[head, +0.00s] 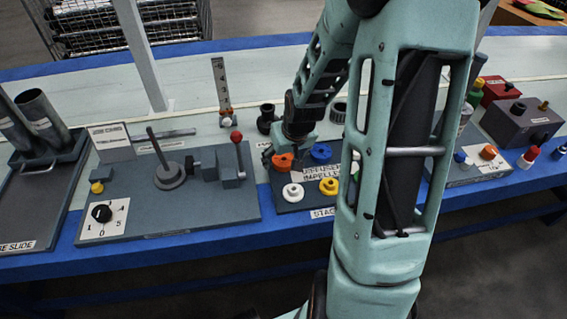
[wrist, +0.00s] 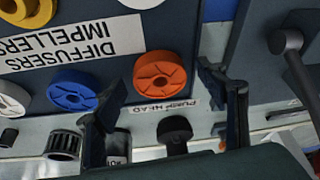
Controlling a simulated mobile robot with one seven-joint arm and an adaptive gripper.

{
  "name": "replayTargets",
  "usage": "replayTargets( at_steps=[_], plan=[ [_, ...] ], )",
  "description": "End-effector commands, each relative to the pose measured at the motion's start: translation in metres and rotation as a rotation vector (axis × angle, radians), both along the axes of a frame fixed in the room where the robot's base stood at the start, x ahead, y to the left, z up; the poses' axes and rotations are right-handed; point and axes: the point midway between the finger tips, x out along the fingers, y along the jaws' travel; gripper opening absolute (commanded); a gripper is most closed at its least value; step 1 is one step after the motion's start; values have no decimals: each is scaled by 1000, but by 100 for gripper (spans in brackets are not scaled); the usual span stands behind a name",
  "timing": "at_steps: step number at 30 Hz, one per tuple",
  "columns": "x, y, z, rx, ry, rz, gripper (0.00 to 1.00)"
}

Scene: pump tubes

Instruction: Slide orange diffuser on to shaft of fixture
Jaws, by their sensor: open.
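The orange diffuser (head: 283,162) lies on the board of diffusers and impellers, at its back left in the head view. In the wrist view the orange diffuser (wrist: 160,76) lies between my two spread fingers, beyond their tips. My gripper (head: 296,148) is open and empty, close above the diffuser; contact cannot be told. The gripper's fingers also show in the wrist view (wrist: 163,88). The fixture's shaft (head: 155,143) is a thin dark rod, slightly tilted in the picture, rising from a round grey base (head: 170,177) on the dark plate to the left.
A blue ring (head: 320,153), a white ring (head: 292,192) and a yellow ring (head: 328,186) share the diffuser board. A grey block (head: 232,165) with a red-knobbed post stands between shaft and diffuser. Dark fittings (head: 266,117) stand behind. My arm hides part of the right side.

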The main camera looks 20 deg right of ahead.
Motion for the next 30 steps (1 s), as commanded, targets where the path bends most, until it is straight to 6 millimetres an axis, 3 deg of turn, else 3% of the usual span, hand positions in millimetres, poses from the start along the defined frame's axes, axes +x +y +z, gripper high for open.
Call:
replayTargets(
  at_steps=[3, 15, 23, 30],
  plan=[
    [0, 0, 1, 0, 0, 0, 66],
    [0, 0, 1, 0, 0, -1, 23],
    [0, 0, 2, 0, 0, 0, 23],
    [7, 1, 17, 0, 0, 0, 23]
  ],
)
